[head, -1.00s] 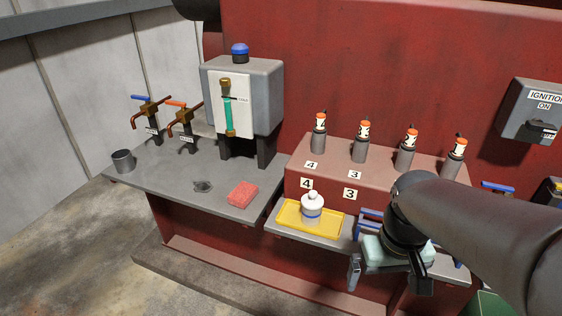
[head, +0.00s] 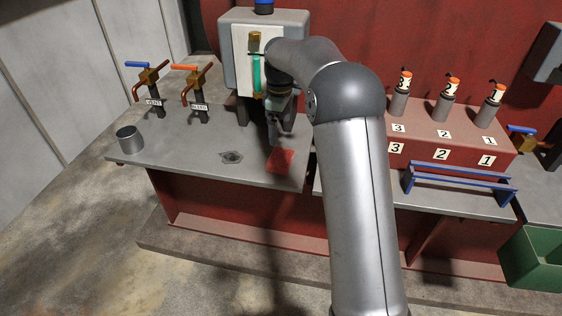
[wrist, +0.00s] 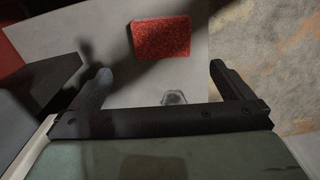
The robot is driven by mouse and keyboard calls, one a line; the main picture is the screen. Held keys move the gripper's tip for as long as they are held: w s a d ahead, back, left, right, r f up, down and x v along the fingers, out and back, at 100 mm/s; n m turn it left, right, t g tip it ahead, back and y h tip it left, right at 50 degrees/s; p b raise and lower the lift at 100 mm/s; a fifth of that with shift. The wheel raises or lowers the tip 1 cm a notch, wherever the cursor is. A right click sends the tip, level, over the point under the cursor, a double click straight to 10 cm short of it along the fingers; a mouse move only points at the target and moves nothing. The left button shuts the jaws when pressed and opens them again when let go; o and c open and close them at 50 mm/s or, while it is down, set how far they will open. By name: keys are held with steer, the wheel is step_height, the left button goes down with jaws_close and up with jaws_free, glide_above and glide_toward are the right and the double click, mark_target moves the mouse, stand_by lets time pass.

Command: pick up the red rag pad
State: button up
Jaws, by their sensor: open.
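The red rag pad (head: 281,161) lies flat on the grey bench near its front right edge. In the wrist view the red rag pad (wrist: 161,37) shows whole, ahead of the fingers and a little left of centre, partly in shadow. My gripper (head: 275,140) hangs above the bench, just behind and left of the pad in the head view. In the wrist view my gripper (wrist: 160,85) has its two fingers wide apart with nothing between them. The pad is apart from both fingers.
A grey tank with a gauge (head: 240,70) stands close behind my gripper. A metal cup (head: 130,139), a small dark fitting (head: 231,157) and two valves with levers (head: 150,85) are on the bench to the left. Right are a blue rack (head: 458,180) and a green bin (head: 535,258).

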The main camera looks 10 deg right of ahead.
mark_target(279, 157)
step_height(279, 157, down, 12)
steer(key=shift+s+a+r+p, duration=0.1)
steer(key=shift+a+p, duration=0.05)
steer(key=shift+p, duration=0.35)
steer(key=c, duration=0.7)
